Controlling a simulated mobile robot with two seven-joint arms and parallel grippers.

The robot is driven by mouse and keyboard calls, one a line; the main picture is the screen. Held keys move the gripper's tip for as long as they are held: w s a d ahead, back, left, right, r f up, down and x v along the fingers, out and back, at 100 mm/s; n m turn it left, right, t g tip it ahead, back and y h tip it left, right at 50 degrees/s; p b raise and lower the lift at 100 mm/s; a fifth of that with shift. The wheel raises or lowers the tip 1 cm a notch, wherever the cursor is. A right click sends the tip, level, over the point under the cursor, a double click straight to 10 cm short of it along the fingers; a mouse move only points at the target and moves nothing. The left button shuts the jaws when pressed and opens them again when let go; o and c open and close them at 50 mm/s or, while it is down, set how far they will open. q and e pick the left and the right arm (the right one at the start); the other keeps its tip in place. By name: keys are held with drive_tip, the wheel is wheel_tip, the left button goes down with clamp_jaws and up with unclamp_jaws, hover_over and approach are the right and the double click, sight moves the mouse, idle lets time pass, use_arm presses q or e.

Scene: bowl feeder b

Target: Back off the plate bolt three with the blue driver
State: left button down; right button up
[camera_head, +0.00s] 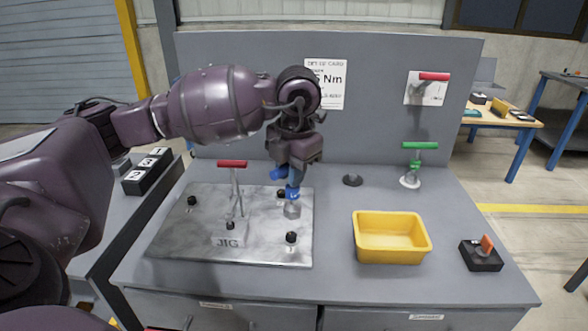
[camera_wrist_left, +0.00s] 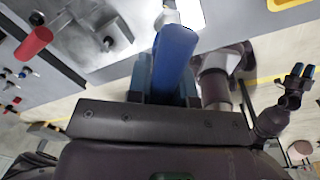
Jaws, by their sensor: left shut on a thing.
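My left gripper (camera_head: 290,172) is shut on the blue driver (camera_head: 293,191), over the right part of the metal jig plate (camera_head: 180,232). In the left wrist view the driver's blue handle (camera_wrist_left: 175,50) stands out between the fingers. Its grey tip end (camera_head: 292,211) points down at the plate; contact with a bolt cannot be told. Black bolts show at the back right (camera_head: 281,193), front right (camera_head: 291,237), front middle (camera_head: 230,226) and back left (camera_head: 192,201). No number is readable beside them. My right gripper (camera_wrist_left: 302,71) shows small in the left wrist view, fingers apart and empty.
A green T-handle tool (camera_head: 420,146) stands behind the bin, and a black block with an orange piece (camera_head: 481,255) lies far right. A numbered black block (camera_head: 147,172) is at left.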

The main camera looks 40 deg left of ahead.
sight(290, 205)
use_arm(q)
drive_tip(key=shift+s, duration=0.1)
drive_tip(key=shift+a, duration=0.2)
use_arm(e)
drive_tip(key=shift+a, duration=0.15)
drive_tip(key=shift+a, duration=0.1)
use_arm(q)
drive_tip(key=shift+f, duration=0.1)
use_arm(e)
drive_tip(key=shift+f, duration=0.1)
use_arm(q)
drive_tip(key=shift+f+b, duration=0.4)
drive_tip(key=shift+f, duration=0.4)
drive_tip(key=shift+f+b, duration=0.35)
drive_tip(key=shift+f, duration=0.45)
drive_tip(key=shift+f+b, duration=0.3)
drive_tip(key=shift+f, duration=0.75)
use_arm(e)
drive_tip(key=shift+w+a+f, duration=0.15)
drive_tip(key=shift+w+f, duration=0.35)
